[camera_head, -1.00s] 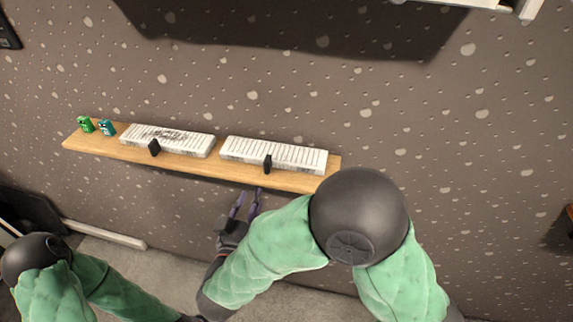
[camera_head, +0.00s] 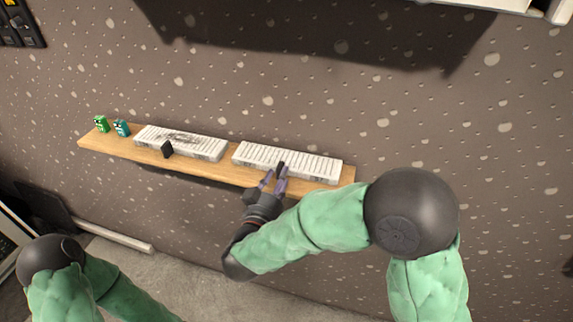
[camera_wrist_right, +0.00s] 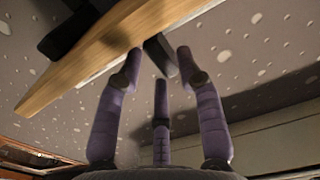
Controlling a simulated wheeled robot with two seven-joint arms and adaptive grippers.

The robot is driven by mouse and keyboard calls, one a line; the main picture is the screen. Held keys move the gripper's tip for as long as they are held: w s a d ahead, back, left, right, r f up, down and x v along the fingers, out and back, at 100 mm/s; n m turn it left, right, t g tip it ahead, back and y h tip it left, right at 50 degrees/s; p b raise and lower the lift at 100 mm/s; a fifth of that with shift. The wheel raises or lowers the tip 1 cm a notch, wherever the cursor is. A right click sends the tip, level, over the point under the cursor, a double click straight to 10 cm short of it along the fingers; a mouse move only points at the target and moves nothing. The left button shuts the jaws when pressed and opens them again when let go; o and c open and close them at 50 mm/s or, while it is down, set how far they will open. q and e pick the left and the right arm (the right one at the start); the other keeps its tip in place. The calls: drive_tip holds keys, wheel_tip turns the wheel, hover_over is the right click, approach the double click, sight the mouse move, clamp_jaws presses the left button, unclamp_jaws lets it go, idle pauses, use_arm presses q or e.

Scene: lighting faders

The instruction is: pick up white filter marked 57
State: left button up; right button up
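I cannot make out a white filter marked 57 in either view. Two white slatted panels, a left one (camera_head: 182,142) and a right one (camera_head: 300,163), lie on the wooden shelf (camera_head: 215,172). A black block (camera_head: 167,149) is at the left panel's front. Another black piece (camera_head: 281,167) at the right panel's front is partly hidden by my right gripper (camera_head: 275,181). In the right wrist view, my purple fingers (camera_wrist_right: 160,62) are spread apart, with a black piece (camera_wrist_right: 158,52) near their tips; contact is unclear. My left gripper is out of frame.
A green block (camera_head: 101,124) and a teal block (camera_head: 122,128) stand at the shelf's left end; their markings are unreadable. The shelf also crosses the right wrist view (camera_wrist_right: 110,45). The speckled wall (camera_head: 420,130) right of the shelf is bare.

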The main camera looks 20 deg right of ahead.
drive_tip(key=shift+w+d, duration=0.3)
drive_tip(key=shift+w, duration=0.2)
clamp_jaws()
drive_tip(key=shift+r, duration=0.2)
